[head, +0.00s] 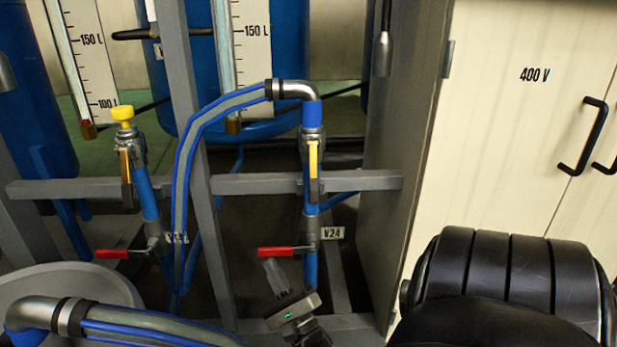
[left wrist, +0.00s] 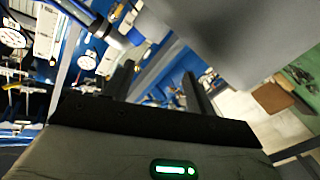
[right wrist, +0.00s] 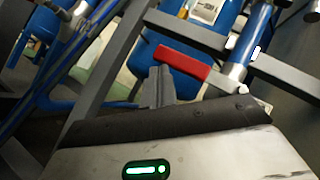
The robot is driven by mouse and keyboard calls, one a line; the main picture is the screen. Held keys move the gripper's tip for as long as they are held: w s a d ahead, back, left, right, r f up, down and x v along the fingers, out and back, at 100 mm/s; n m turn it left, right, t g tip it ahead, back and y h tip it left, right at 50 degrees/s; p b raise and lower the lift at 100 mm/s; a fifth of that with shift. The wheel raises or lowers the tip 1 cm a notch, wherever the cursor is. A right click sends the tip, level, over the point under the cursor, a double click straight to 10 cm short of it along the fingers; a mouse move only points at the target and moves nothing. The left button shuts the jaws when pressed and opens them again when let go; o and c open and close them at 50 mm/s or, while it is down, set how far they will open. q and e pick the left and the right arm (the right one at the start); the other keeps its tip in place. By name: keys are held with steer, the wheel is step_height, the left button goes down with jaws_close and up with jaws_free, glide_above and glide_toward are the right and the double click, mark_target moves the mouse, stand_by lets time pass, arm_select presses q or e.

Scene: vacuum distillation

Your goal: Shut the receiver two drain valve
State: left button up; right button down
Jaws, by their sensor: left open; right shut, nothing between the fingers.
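A valve with a red lever (head: 284,251) sits low on the right blue pipe, beside a label V24 (head: 332,233). The lever lies level, pointing left across the upright pipe. My right gripper (head: 272,272) is shut and empty, its fingertips just below the lever. In the right wrist view, the shut fingers (right wrist: 159,86) are close to the red lever (right wrist: 172,62); I cannot tell whether they touch it. A similar red lever (head: 111,254) is on the left pipe, its label partly hidden. My left gripper (left wrist: 158,85) is open and empty, seen only in the left wrist view.
Grey frame bars (head: 345,182) cross behind the pipes. A blue-grey hose (head: 200,135) loops beside the right pipe. Yellow-handled valves (head: 313,170) sit above the red levers. Another hose (head: 140,320) runs along the lower left. A cream cabinet (head: 500,130) stands at right.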

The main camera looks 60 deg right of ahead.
steer(key=shift+r+p, duration=0.3)
steer(key=shift+r, duration=0.2)
arm_select(q)
steer(key=shift+s+a+f+m+g+y+p, duration=0.25)
steer(key=shift+f+g+y+p, duration=0.4)
steer(key=shift+p, duration=0.75)
steer(key=shift+s+a+f+m+g+y+p, duration=0.1)
steer(key=shift+a+f+m+g+y+p, duration=0.5)
steer(key=shift+p, duration=0.8)
steer(key=shift+s+a+f+n+g+y+p, duration=0.15)
steer(key=shift+f+g+y+p, duration=0.3)
steer(key=shift+f+p, duration=0.7)
arm_select(e)
steer(key=s+a+r, duration=0.9)
steer(key=a+r, duration=0.1)
steer(key=r, duration=0.2)
steer(key=shift+s+a, duration=0.15)
steer(key=shift+s, duration=0.15)
arm_select(q)
steer(key=shift+r+p, duration=0.35)
steer(key=shift+r, duration=0.05)
